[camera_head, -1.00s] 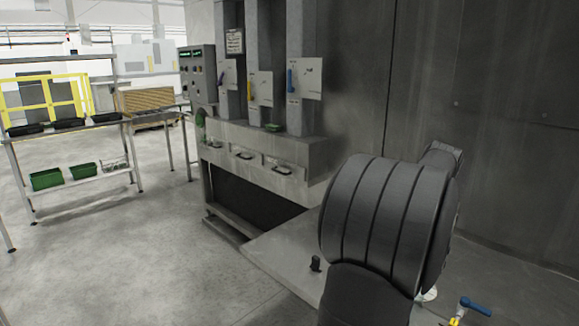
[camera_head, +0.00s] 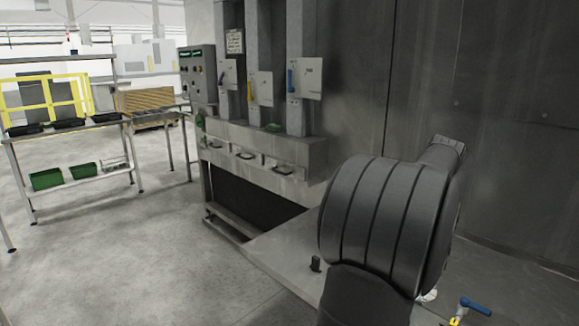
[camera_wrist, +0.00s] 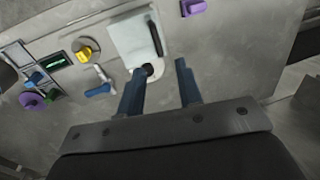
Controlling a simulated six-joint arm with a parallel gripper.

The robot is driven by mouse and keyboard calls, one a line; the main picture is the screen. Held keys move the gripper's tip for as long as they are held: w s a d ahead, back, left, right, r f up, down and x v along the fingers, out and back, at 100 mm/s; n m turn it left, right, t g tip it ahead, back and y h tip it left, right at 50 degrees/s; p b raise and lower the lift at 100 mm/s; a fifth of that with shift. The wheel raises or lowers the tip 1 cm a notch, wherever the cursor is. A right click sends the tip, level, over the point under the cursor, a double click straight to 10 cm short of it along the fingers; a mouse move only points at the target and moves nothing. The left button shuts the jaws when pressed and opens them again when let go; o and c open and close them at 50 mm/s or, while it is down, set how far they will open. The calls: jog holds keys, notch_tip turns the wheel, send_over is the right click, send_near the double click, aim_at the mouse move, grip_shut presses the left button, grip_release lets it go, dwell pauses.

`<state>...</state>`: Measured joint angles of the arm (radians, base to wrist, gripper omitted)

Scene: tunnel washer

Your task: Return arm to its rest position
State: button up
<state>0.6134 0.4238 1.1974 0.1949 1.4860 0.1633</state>
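My gripper (camera_wrist: 163,80) shows in the wrist view with its two blue-grey fingers apart and nothing between them. Beyond the fingers is a grey metal panel (camera_wrist: 235,50) with a light plate (camera_wrist: 135,42) bearing a dark handle. The left fingertip overlaps a black knob in the picture; I cannot tell whether they touch. In the head view my dark arm fills the lower right, and my gripper is out of sight there.
The tunnel washer (camera_head: 265,150) has plates with purple, yellow and blue handles. A control box (camera_head: 197,75) stands beside it. A shelf rack (camera_head: 75,128) with black trays and green bins (camera_head: 46,179) is at left. The floor (camera_head: 160,235) between is clear. A blue-handled valve (camera_head: 474,307) is low right.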

jog(key=f, duration=0.3)
jog(key=a+f, duration=0.1)
jog(key=f, duration=0.1)
jog(key=w+f, duration=0.1)
jog(key=f, duration=0.2)
jog(key=shift+a+f, duration=0.15)
jog(key=shift+f, duration=0.2)
jog(key=s+d, duration=0.9)
jog(key=d, duration=0.1)
notch_tip(320, 180, up, 15)
jog(key=s+d+g+h, duration=0.1)
jog(key=s+d, duration=0.1)
jog(key=shift+s, duration=0.3)
jog(key=shift+f, duration=0.1)
jog(key=c, duration=0.3)
jog(key=shift+g+h, duration=0.3)
jog(key=f, duration=0.3)
jog(key=w+a+f, duration=0.1)
jog(key=f, duration=0.6)
jog(key=shift+w+a+f, duration=0.15)
jog(key=shift+a+f, duration=0.05)
jog(key=shift+f, duration=0.05)
grip_shut()
jog(key=shift+f, duration=2.65)
